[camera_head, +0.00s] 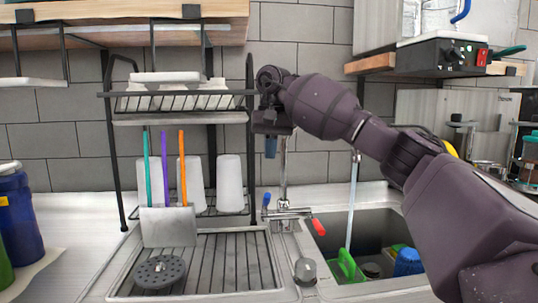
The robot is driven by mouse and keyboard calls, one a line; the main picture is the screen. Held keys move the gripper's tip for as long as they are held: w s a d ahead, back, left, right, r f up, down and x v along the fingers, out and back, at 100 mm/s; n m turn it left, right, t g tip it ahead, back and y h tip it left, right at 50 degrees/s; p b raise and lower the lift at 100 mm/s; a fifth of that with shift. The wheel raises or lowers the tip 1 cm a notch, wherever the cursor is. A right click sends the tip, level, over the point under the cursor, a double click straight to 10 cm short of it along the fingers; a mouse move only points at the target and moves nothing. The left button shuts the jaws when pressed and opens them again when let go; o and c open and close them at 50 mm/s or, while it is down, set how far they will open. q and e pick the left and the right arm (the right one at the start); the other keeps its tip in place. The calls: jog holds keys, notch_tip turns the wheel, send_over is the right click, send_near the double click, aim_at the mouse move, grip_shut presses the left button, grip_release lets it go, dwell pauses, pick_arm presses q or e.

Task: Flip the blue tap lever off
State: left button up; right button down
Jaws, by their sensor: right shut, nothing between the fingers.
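The chrome tap (285,212) stands at the back of the sink. Its blue lever (266,200) is on the left side and points roughly upward. Its red lever (318,226) is on the right side and tilts outward. A pale stream of water (351,205) falls from the spout into the basin. My right gripper (271,148) points down in front of the tap's riser, above the blue lever and apart from it. It is shut and empty; its fingers look small and dark. My left gripper is not in view.
A black wire dish rack (180,101) stands close left of my right gripper. White cups (230,184) and a holder with coloured sticks (168,226) stand below. The basin (375,225) holds green and blue items. A shelf with a black device (440,56) hangs at upper right.

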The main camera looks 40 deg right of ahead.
notch_tip(320, 180, down, 6)
jog(key=shift+w+a+f+b, duration=0.1)
jog(key=shift+a+b, duration=0.05)
jog(key=shift+b, duration=0.15)
jog(key=shift+a+f, duration=0.1)
jog(key=shift+f, duration=0.75)
